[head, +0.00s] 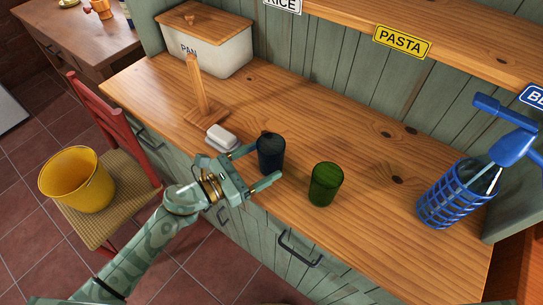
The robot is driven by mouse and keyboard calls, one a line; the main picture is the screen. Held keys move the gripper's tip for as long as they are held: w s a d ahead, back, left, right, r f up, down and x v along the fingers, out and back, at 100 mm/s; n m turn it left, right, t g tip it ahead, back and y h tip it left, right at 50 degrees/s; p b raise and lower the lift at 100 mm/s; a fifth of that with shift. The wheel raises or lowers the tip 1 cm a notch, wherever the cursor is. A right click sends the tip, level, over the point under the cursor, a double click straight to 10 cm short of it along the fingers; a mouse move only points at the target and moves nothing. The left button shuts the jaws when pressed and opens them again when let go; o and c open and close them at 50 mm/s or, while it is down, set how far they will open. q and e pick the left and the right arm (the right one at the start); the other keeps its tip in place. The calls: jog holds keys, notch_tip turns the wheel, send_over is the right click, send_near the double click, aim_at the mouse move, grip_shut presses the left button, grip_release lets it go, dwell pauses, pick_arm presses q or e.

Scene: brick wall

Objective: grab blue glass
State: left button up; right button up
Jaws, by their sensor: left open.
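The blue glass (271,156) is dark blue and stands upright on the wooden counter near its front edge. My left gripper (268,164) comes in from the lower left at the counter's front. It is open, with one finger on the glass's left side and the other in front of its lower right. The glass is at least partly between the fingers; I cannot tell whether they touch it. My right gripper is not in view.
A green glass (326,184) stands just right of the blue glass. A white butter dish (221,138) and a wooden paper holder (204,110) are to the left. Counter behind the glasses is clear.

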aim_at(280, 150)
pick_arm(q)
jog(key=x, duration=0.5)
jog(key=shift+w+d+r, duration=0.2)
jog(key=shift+w+r, duration=0.05)
jog(key=c, duration=1.2)
